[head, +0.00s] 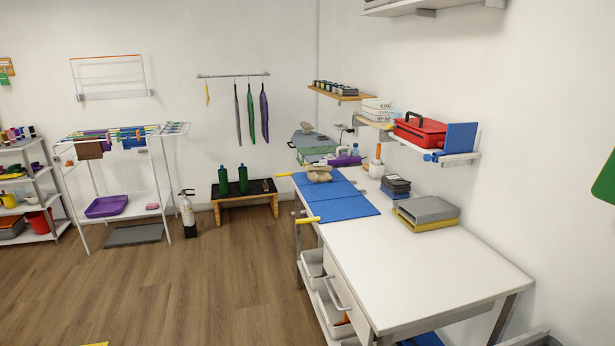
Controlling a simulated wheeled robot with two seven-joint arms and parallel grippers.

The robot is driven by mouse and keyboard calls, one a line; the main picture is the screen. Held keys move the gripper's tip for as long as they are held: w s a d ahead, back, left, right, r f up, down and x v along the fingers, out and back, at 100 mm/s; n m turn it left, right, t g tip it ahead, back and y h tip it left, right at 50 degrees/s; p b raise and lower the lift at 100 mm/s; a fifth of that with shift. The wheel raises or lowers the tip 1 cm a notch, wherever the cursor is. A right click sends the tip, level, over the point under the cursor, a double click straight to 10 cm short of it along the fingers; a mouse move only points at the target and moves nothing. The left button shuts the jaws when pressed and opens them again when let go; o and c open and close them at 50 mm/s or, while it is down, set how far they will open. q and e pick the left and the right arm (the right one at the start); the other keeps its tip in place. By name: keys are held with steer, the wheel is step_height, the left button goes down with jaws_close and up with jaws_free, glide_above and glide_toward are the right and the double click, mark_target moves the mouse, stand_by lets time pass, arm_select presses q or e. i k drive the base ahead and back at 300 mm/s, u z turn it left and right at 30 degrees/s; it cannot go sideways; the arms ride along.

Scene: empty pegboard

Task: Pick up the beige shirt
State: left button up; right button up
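A small crumpled beige bundle (320,175) lies at the far end of the white table, at the back edge of the blue mat (340,208). It may be the beige shirt, but it is too small to tell for sure. Another small beige thing (307,127) sits on top of a grey-lidded box (308,140) behind it. Neither of my grippers shows in the head view.
The white table (450,265) is bare at its near end. A drying rack (120,135), fire extinguisher (187,212) and low bench (245,197) stand left. The wooden floor (190,290) between is open.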

mark_target(319, 171)
steer(key=u, duration=0.55)
steer(key=k, duration=0.65)
steer(key=u, duration=0.85)
steer(key=i, duration=3.7)
steer(key=z, duration=0.65)
steer(key=i, duration=1.65)
steer(key=z, duration=1.05)
